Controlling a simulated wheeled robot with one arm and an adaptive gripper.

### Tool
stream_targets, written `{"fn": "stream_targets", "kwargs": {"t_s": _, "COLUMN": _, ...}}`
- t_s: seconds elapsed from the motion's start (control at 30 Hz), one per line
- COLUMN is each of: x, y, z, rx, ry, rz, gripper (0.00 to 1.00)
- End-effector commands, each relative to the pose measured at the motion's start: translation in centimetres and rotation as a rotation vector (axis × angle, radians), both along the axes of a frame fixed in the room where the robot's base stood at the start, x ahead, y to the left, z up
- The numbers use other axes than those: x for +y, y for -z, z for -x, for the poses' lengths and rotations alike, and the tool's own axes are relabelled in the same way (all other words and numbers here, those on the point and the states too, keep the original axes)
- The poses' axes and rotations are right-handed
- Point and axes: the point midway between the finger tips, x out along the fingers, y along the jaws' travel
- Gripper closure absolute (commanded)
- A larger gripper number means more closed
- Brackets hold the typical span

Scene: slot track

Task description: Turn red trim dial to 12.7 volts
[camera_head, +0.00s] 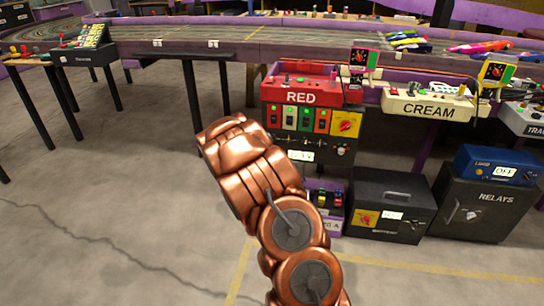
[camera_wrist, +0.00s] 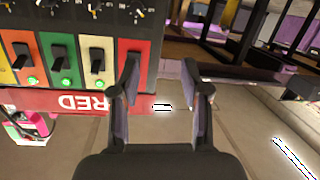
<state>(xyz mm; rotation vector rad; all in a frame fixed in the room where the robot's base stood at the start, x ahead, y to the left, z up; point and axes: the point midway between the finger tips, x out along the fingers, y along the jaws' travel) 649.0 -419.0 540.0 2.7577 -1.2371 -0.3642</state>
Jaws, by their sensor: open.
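The red console (camera_head: 300,97), labelled RED, stands at the track's near side. Under its coloured switch plates is a dark panel (camera_head: 345,158) with small knobs and a white readout (camera_head: 300,155) too small to read surely. In the wrist view the console appears upside down, its dark panel (camera_wrist: 75,15) with pale-pointered knobs cut by the top edge. I cannot tell which knob is the red trim dial. My gripper (camera_wrist: 162,68) is open and empty, its fingers beside the red switch plate (camera_wrist: 140,60), apart from the knobs. In the head view my copper arm hides the gripper.
Black toggle levers (camera_wrist: 60,57) stick out from the plates close left of my gripper. The cream console (camera_head: 428,104) stands to the right. A black box (camera_head: 392,203) and a relays cabinet (camera_head: 478,208) stand on the floor below. Floor at the front left is clear.

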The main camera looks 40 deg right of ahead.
Motion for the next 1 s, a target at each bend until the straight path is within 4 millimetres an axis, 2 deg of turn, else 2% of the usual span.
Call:
{"fn": "stream_targets", "kwargs": {"t_s": 0.03, "x": -1.0, "y": 2.6, "z": 0.2, "rx": -0.014, "ry": 0.013, "rz": 0.028, "gripper": 0.54}}
{"fn": "stream_targets", "kwargs": {"t_s": 0.1, "x": -2.1, "y": 3.9, "z": 0.5, "rx": -0.039, "ry": 0.031, "rz": 0.07, "gripper": 0.54}}
{"fn": "stream_targets", "kwargs": {"t_s": 0.27, "x": -3.5, "y": 5.3, "z": 1.0, "rx": -0.08, "ry": 0.054, "rz": 0.132, "gripper": 0.54}}
{"fn": "stream_targets", "kwargs": {"t_s": 0.57, "x": -4.9, "y": 5.5, "z": 0.4, "rx": -0.093, "ry": 0.062, "rz": 0.155, "gripper": 0.54}}
{"fn": "stream_targets", "kwargs": {"t_s": 1.0, "x": -8.6, "y": 5.4, "z": -2.5, "rx": -0.097, "ry": 0.061, "rz": 0.156, "gripper": 0.54}}
